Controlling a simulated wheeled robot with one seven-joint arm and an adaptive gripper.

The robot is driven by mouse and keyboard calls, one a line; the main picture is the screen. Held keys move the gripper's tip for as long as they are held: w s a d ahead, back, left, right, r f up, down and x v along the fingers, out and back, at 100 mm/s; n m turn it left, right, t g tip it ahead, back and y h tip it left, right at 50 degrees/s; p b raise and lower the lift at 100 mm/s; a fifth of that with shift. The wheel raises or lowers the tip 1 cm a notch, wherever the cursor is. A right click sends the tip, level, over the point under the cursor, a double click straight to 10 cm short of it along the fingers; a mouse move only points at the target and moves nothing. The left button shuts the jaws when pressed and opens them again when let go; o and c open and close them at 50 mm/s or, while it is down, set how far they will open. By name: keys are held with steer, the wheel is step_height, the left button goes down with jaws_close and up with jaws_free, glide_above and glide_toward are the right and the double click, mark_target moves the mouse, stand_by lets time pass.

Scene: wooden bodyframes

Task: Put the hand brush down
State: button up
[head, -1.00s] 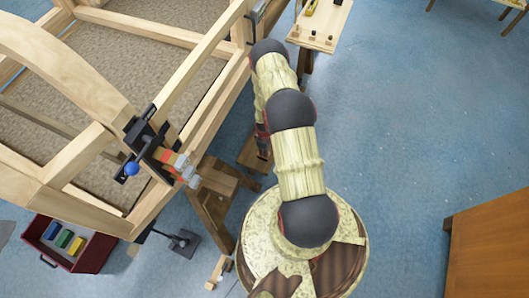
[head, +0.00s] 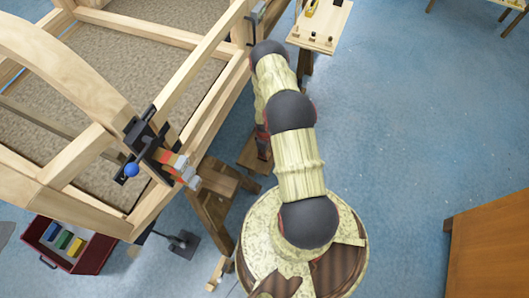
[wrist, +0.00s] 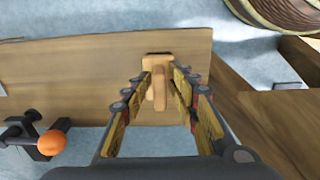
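In the wrist view, a tan wooden T-shaped piece, which I take to be the hand brush (wrist: 159,88), lies between the fingertips of my gripper (wrist: 163,74). The fingers close in on it from both sides, and I see no clear gap at the tips. Its bristles do not show. Behind it is a broad brown wooden surface (wrist: 60,75); I cannot tell whether the brush touches it. In the head view my arm hides the gripper and the brush.
A large wooden frame (head: 75,182) fills the left of the head view, with a black clamp (head: 150,150) on its edge. A red crate (head: 95,255) holds coloured blocks. A small bench (head: 335,20) stands at the top, a brown cabinet (head: 490,240) at right. The blue floor between is clear.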

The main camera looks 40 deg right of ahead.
step_height(320, 180, up, 12)
steer(key=p, duration=0.4)
steer(key=shift+r, duration=0.1)
stand_by(0.4)
